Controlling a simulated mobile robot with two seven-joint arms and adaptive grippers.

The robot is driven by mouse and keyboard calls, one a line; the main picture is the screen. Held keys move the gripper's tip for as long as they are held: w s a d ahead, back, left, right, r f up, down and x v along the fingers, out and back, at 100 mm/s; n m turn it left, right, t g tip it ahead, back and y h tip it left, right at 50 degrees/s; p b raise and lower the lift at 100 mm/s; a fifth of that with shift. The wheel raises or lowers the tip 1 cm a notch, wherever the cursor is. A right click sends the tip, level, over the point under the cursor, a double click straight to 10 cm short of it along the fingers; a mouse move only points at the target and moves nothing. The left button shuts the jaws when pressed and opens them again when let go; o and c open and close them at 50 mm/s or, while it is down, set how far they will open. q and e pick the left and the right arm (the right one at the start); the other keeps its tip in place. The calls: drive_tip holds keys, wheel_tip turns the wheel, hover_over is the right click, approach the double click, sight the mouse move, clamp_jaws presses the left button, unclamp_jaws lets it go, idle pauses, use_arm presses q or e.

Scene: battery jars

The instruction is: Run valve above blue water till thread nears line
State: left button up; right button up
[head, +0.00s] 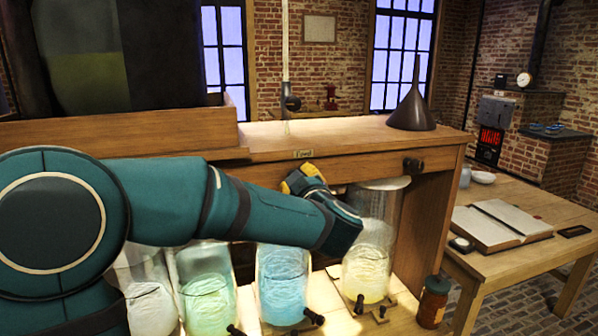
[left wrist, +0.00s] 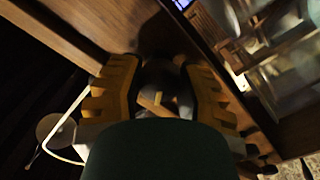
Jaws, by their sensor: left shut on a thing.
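The glass jar of blue water (head: 283,288) stands on the lower shelf, third from the left. My left arm crosses in front of the bench, and its gripper (head: 302,181) has yellow fingers at the front board above and slightly right of this jar. In the left wrist view the two yellow fingers (left wrist: 160,88) are closed around a dark part between them. The valve above the blue water is mostly hidden by my gripper, so its turn cannot be read. I cannot make out the thread or the line. My right gripper is not in view.
Jars of whitish (head: 150,305), green (head: 207,305) and yellowish liquid (head: 366,275) flank the blue one. Another dark valve (head: 412,165) sits right on the bench front. A dark funnel (head: 412,105) stands on top. A side table holds an open book (head: 500,225).

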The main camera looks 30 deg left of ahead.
use_arm(q)
drive_tip(key=m+p, duration=0.1)
drive_tip(key=p, duration=0.1)
drive_tip(key=m+p, duration=0.2)
drive_tip(key=p, duration=0.1)
drive_tip(key=shift+r+m, duration=0.25)
drive_tip(key=shift+m, duration=0.05)
drive_tip(key=shift+f+m+p, duration=0.15)
drive_tip(key=shift+m+p, duration=0.15)
drive_tip(key=shift+m, duration=0.1)
drive_tip(key=m+p, duration=0.2)
drive_tip(key=p, duration=0.2)
drive_tip(key=shift+m+p, duration=0.45)
drive_tip(key=shift+m, duration=0.25)
